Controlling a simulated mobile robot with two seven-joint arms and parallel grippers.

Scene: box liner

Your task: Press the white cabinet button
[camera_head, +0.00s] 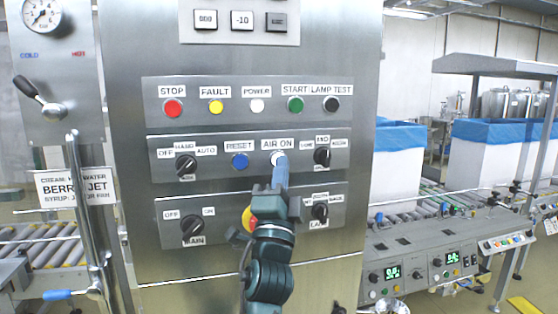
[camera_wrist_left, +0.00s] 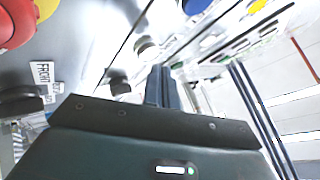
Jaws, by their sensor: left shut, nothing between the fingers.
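The white button (camera_head: 277,155) under the AIR ON label is on the middle strip of the steel cabinet (camera_head: 350,60), mostly covered by my fingertips. My left gripper (camera_head: 280,163) is shut and empty, its blue-grey fingers pointing up at this button. In the head view the tips overlap it; I cannot tell whether they touch. My right gripper is not in view.
A blue RESET button (camera_head: 240,161) is just left of the fingers, and a black selector knob (camera_head: 323,156) is to the right. A white POWER button (camera_head: 257,105) sits on the strip above. A red and yellow button (camera_head: 248,218) is partly hidden behind my gripper.

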